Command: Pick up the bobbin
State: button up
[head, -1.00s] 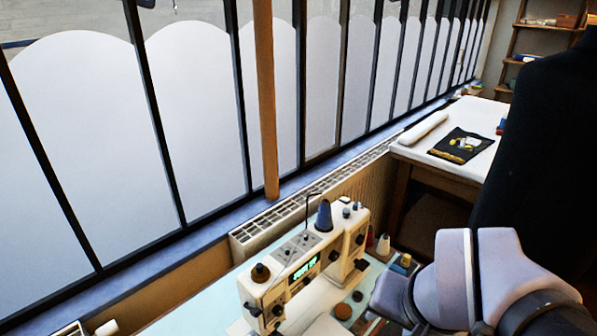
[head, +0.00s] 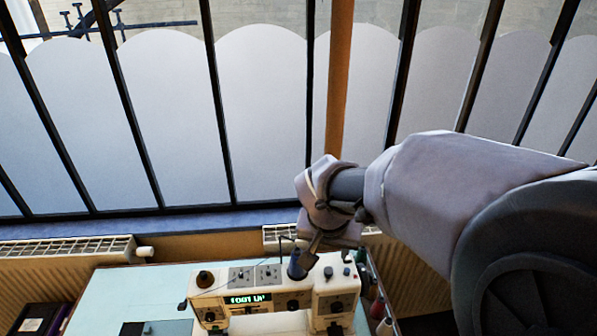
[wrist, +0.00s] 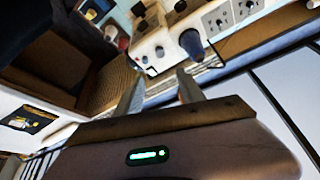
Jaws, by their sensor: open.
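A white sewing machine (head: 272,300) stands on the table, with a blue thread cone (head: 296,266) upright on its top. The cone also shows in the wrist view (wrist: 192,43), just beyond my fingertips. Small dark knobs or spools stand on the machine's top right (head: 346,257). I cannot tell which of these, if any, is the bobbin. My gripper (wrist: 160,84) is open and empty. In the head view it is by the cone, partly overlapping it; I cannot tell whether they touch.
The pale blue tabletop (head: 120,295) is mostly clear left of the machine. Thread cones (head: 377,308) stand right of it. A radiator (head: 70,255) and a large window with dark bars lie behind. In the wrist view, a second table with a dark mat (wrist: 28,122) shows at left.

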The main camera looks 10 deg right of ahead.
aim_at(329, 270)
jog(key=b+x, duration=0.1)
jog(key=x, duration=0.4)
jog(key=b+x, duration=0.1)
jog(key=x, duration=0.4)
jog(key=b+x, duration=0.1)
jog(key=x, duration=0.4)
jog(key=shift+s+a+f, duration=0.1)
jog(key=shift+a+f, duration=0.15)
jog(key=shift+r, duration=0.1)
grip_shut()
